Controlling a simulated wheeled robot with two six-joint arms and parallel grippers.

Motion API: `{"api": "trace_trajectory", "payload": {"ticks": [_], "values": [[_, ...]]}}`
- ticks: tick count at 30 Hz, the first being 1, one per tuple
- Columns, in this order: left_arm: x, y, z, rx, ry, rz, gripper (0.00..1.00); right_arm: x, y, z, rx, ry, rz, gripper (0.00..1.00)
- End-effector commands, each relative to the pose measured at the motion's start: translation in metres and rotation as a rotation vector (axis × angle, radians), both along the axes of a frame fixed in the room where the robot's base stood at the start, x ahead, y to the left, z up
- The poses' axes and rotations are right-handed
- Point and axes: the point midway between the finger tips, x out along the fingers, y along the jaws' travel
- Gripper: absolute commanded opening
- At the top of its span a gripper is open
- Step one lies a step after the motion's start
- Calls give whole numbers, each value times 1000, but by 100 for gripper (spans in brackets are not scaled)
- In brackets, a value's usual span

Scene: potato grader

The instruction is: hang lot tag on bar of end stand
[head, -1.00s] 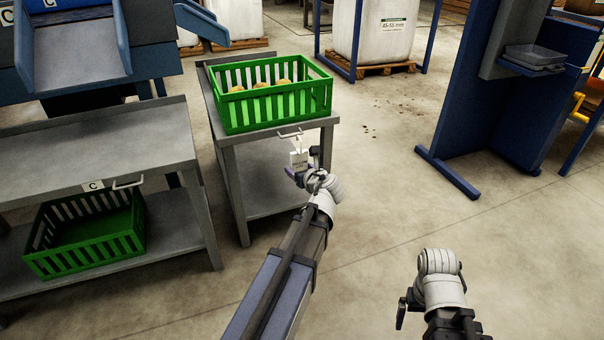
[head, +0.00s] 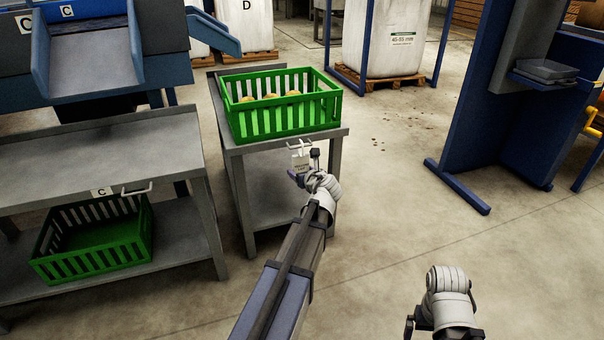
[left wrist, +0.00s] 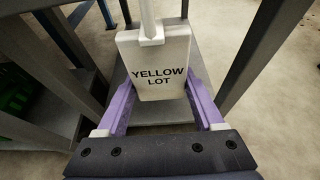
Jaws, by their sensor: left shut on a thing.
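The lot tag (head: 300,161) is a pale plate with a white stem at its top. In the left wrist view the tag (left wrist: 160,75) reads "YELLOW LOT" and stands between purple fingers. My left gripper (head: 306,176) is shut on it, in front of the end stand (head: 235,146). The stand's small bar (head: 299,145) juts from its front edge, right above the tag in the head view. I cannot tell whether the tag's hook touches the bar. My right gripper (head: 409,327) is at the bottom, partly cut off; its opening is unclear.
A green crate (head: 290,121) with potatoes stands on the end stand. Another stand (head: 100,160) to the left has a similar bar (head: 137,189), a C label and a green crate (head: 95,262) on its shelf. A blue frame (head: 480,140) stands right.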

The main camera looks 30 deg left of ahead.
Motion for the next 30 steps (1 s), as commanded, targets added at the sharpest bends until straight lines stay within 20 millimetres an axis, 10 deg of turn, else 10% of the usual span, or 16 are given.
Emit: {"api": "trace_trajectory", "payload": {"ticks": [14,15,23,30], "values": [[0,0,-5,0,0,0,13,0,0,-5,0,0,0,100],[0,0,-5,0,0,0,70,0,0,-5,0,0,0,100],[0,0,-5,0,0,0,99,0,0,-5,0,0,0,100],[0,-1,-5,0,0,0,100,0,0,-5,0,0,0,100]]}}
